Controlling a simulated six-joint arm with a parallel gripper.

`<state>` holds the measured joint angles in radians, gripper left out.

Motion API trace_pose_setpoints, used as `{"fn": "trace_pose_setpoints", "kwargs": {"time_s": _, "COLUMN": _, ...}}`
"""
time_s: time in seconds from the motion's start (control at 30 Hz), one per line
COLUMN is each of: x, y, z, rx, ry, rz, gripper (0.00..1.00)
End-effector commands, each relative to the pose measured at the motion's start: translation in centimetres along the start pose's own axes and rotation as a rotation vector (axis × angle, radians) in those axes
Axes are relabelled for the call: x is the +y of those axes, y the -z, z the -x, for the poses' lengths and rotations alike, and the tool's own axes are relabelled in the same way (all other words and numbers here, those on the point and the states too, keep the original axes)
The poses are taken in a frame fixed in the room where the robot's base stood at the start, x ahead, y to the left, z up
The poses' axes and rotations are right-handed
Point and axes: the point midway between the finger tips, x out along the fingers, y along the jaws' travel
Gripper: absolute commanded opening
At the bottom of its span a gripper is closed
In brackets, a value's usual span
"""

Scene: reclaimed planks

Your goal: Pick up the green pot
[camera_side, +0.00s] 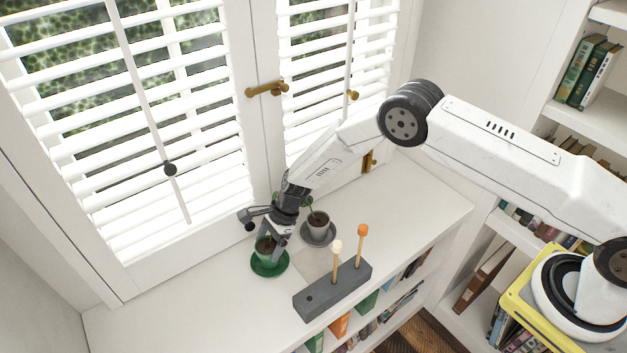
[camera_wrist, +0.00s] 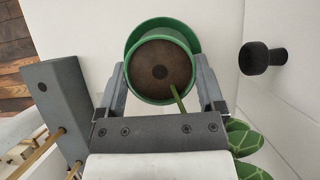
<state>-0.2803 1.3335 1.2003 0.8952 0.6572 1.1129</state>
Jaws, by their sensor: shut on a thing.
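The green pot (camera_side: 265,246) is a small round pot with dark brown soil, at the saucer on the white shelf top. The wrist view shows its green rim (camera_wrist: 160,101), the soil (camera_wrist: 155,75) and a green stem (camera_wrist: 178,100). My gripper (camera_side: 268,240) comes down from above and is shut on the pot, a finger on either side. A green saucer (camera_side: 271,270) lies under the pot; its edge (camera_wrist: 165,22) shows behind the pot in the wrist view. I cannot tell whether the pot touches the saucer.
A grey pot (camera_side: 319,222) on a grey saucer (camera_side: 318,240) stands close behind to the right. A grey block (camera_side: 333,292) with an orange-tipped and a cream-tipped stick stands in front right. Shuttered windows (camera_side: 130,120) rise behind. Shelf top is free at left.

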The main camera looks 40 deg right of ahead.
Motion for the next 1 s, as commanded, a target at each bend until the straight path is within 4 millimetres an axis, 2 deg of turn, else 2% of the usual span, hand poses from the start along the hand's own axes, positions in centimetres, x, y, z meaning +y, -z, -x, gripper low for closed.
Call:
{"fn": "trace_pose_setpoints", "kwargs": {"time_s": 0.6, "x": -0.1, "y": -3.8, "z": 6.6, "rx": -0.002, "ry": 0.001, "rz": 0.002, "gripper": 0.0}}
{"fn": "trace_pose_setpoints", "kwargs": {"time_s": 1.0, "x": 0.0, "y": -4.4, "z": 7.5, "rx": -0.002, "ry": 0.0, "rz": 0.0, "gripper": 0.0}}
